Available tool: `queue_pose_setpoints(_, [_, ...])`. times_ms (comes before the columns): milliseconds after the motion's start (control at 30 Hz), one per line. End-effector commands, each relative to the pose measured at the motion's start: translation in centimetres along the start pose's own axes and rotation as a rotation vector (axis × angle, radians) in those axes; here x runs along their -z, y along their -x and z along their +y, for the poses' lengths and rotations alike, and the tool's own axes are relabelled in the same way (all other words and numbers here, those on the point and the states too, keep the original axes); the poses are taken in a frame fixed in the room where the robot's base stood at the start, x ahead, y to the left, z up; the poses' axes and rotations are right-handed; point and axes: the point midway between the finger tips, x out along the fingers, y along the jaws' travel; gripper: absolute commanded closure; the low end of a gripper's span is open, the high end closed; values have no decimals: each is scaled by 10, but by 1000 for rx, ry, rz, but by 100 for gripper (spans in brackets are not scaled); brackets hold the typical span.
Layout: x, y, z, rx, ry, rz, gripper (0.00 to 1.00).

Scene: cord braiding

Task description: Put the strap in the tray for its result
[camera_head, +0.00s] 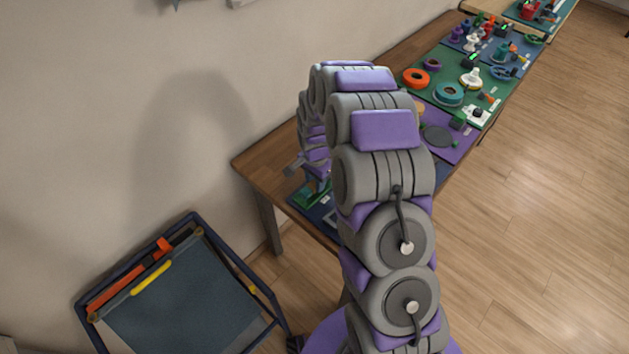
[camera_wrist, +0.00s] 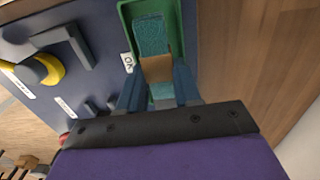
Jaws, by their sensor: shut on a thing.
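The strap (camera_wrist: 151,34) is teal with a tan end piece and shows in the wrist view. My gripper (camera_wrist: 158,84) is shut on its tan end, between two blue-grey fingers. The strap lies within the outline of a green tray (camera_wrist: 124,22). I cannot tell whether it touches the tray floor. A white label reading "OK" (camera_wrist: 128,62) is beside the tray's left side. In the head view, the green tray (camera_head: 309,199) shows small at the near end of the table, and my arm hides much of that area.
In the wrist view, a blue board (camera_wrist: 25,50) carries a grey bracket (camera_wrist: 80,45), a yellow curved piece (camera_wrist: 50,70) and another label (camera_wrist: 66,107). In the head view, the wooden table (camera_head: 262,160) holds several coloured boards. A dark framed stand (camera_head: 180,300) is at lower left.

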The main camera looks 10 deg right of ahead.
Motion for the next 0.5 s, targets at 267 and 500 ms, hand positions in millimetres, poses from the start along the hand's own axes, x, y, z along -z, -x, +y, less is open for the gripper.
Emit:
queue_pose_setpoints(267, [-2,-8,-1,-2,0,1,100])
queue_pose_setpoints(500, [-2,-13,-1,-2,-1,0,100])
